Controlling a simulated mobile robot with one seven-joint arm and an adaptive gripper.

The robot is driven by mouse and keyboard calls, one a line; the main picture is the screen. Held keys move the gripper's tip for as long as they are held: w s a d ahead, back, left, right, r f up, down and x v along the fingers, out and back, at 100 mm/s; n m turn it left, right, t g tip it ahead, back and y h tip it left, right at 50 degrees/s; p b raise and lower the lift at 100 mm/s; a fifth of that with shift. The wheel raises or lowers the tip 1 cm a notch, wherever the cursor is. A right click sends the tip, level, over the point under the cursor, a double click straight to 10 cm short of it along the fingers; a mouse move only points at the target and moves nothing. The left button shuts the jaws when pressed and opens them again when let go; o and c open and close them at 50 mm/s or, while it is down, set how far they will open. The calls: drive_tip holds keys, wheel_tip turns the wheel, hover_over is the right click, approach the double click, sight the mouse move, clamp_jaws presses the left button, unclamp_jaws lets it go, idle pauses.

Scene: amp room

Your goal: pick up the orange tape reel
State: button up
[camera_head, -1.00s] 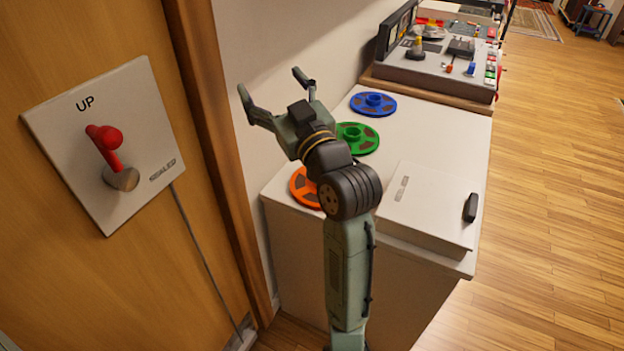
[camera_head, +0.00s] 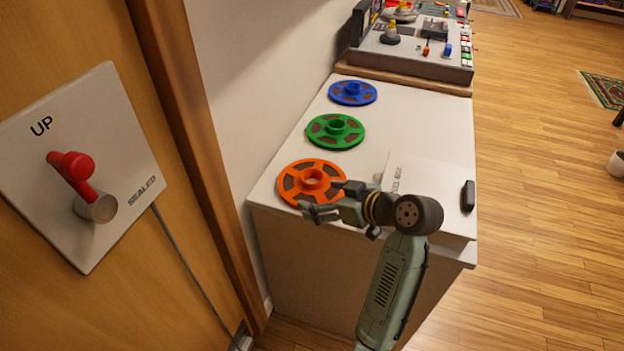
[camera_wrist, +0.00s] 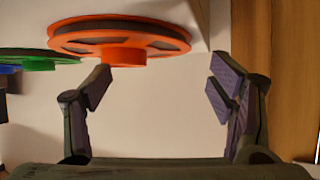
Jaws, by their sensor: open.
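The orange tape reel (camera_head: 296,190) lies flat at the near left corner of the white cabinet top, with a raised ring hub in its middle. My gripper (camera_head: 320,197) is open and empty, by the reel's right near side, with its fingers pointing left. In the head view the fingers overlap the reel's edge; I cannot tell whether they touch it. In the wrist view the orange reel (camera_wrist: 120,32) shows at the top, beyond the left fingertip, with its hub facing my open gripper (camera_wrist: 160,85). Nothing is between the fingers.
A green reel (camera_head: 335,131) and a blue reel (camera_head: 352,92) lie behind it in a row. A flat white panel (camera_head: 430,185) with a black handle is at the right. A control console (camera_head: 412,62) stands at the back. A wall with a red lever (camera_head: 75,175) is at the left.

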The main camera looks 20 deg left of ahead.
sight(304, 196)
drive_tip(key=a, duration=0.1)
drive_tip(key=w+a+p, duration=0.1)
drive_tip(key=a, duration=0.1)
drive_tip(key=w+a+p, duration=0.1)
drive_tip(key=a, duration=0.1)
drive_tip(key=shift+w+a+f, duration=0.2)
drive_tip(key=shift+a+f, duration=0.05)
drive_tip(key=shift+f, duration=0.15)
drive_tip(key=shift+w+a+f, duration=0.2)
drive_tip(key=shift+a+f, duration=0.1)
drive_tip(key=shift+f, duration=0.05)
drive_tip(key=shift+c, duration=0.6)
drive_tip(key=c, duration=1.3)
